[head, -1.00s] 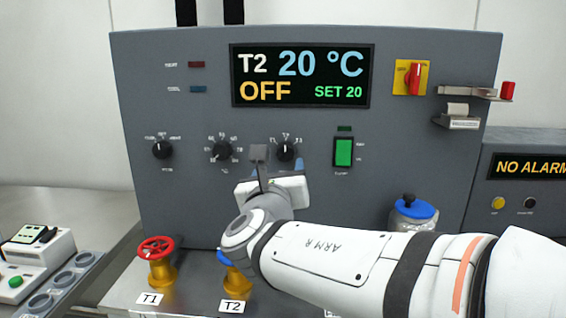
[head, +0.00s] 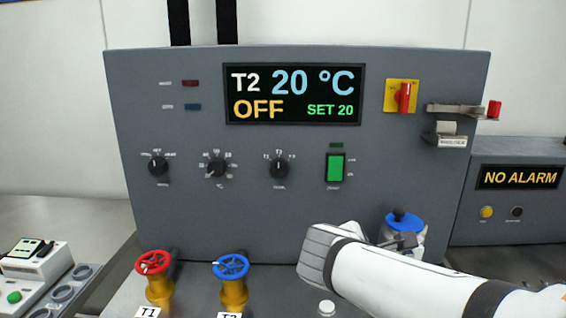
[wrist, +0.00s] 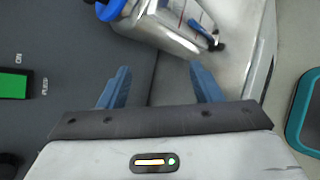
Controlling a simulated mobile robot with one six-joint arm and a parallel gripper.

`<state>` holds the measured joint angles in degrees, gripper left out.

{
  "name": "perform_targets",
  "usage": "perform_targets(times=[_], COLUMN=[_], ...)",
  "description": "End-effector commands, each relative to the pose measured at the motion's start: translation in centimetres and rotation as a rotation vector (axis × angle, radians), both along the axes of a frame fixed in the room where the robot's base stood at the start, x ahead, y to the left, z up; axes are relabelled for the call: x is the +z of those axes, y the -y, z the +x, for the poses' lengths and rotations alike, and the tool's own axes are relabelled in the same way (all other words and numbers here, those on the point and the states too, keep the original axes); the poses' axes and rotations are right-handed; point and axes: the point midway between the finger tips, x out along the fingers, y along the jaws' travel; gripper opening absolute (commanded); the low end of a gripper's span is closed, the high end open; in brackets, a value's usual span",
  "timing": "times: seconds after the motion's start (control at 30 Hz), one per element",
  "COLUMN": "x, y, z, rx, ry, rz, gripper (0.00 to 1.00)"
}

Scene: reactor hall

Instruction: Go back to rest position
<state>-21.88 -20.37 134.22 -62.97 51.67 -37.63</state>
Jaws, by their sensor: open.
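My gripper shows in the wrist view (wrist: 160,88) with two blue fingers apart and nothing between them. In the head view my white arm reaches in from the lower right, and its end is in front of the bench at the panel's lower right; the fingers are hidden there. A metal canister with a blue lid (head: 404,222) stands just behind my wrist, partly covered by it. In the wrist view the canister (wrist: 170,25) lies beyond the fingertips, apart from them.
The grey control panel (head: 300,225) stands behind, its display (head: 295,95) reading T2 20 °C, OFF, SET 20. A red valve (head: 153,263) and a blue valve (head: 231,266) rise from the bench front. A box reading NO ALARM (head: 520,177) stands right.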

Motion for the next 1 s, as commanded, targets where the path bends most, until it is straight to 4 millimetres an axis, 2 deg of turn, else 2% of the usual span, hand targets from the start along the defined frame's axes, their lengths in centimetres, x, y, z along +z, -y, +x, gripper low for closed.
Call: perform_targets(times=[0.03, 0.1, 0.2, 0.33, 0.5, 0.7, 1.0], x=[-0.5, -2.0, -3.7, -5.1, -5.7, -5.9, -6.0], y=[1.2, 2.1, 2.6, 1.9, 0.3, -0.6, -0.7], z=[-1.5, -3.5, -6.4, -9.5, -11.6, -12.3, -12.3], rx=[-0.118, -0.296, -0.560, -0.900, -1.234, -1.385, -1.388], ry=[-0.006, -0.010, -0.004, 0.016, 0.041, 0.051, 0.050], rz=[0.120, 0.300, 0.549, 0.839, 1.103, 1.217, 1.220], gripper=[0.58, 0.58, 0.58, 0.58, 0.58, 0.58, 0.58])
